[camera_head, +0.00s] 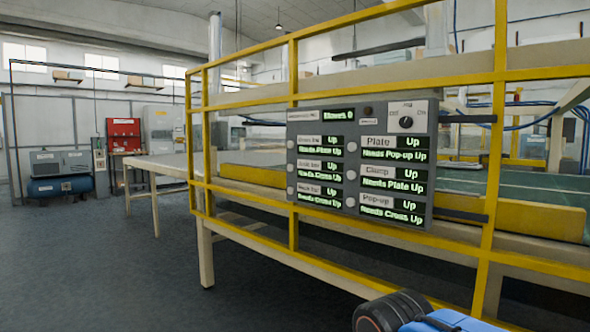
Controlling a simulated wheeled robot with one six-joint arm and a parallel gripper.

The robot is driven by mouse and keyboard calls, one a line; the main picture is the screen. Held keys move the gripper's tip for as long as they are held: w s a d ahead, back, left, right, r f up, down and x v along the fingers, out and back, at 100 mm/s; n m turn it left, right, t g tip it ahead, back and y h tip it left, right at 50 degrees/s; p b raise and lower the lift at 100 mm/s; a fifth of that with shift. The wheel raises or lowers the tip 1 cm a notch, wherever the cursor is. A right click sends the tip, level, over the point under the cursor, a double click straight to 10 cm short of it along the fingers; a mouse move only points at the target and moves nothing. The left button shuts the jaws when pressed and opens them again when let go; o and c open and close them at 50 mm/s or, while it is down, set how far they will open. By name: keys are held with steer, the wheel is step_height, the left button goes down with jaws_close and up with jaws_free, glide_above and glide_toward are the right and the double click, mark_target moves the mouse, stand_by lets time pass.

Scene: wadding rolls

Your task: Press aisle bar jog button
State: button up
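A grey control panel (345,108) hangs on the yellow guard rail. Its left column has three bar rows, each with a round pale button at its left: top (291,143), middle (291,167) and bottom (290,190). The bar names are too blurred to tell which is the aisle bar. All three rows read "Up". The right column has Plate, Clamp and Pop-up rows, also "Up", with their own round buttons. A dark rotary knob (406,122) sits at the panel's top right. The display (338,115) reads "Moves 0". My gripper is not in view.
Yellow guard rails (293,225) run across in front of a long machine table (165,163). A blue and black part of my arm shows at the bottom right. A blue compressor (60,186) and a red cabinet (123,133) stand at the far left. The dark floor at left is clear.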

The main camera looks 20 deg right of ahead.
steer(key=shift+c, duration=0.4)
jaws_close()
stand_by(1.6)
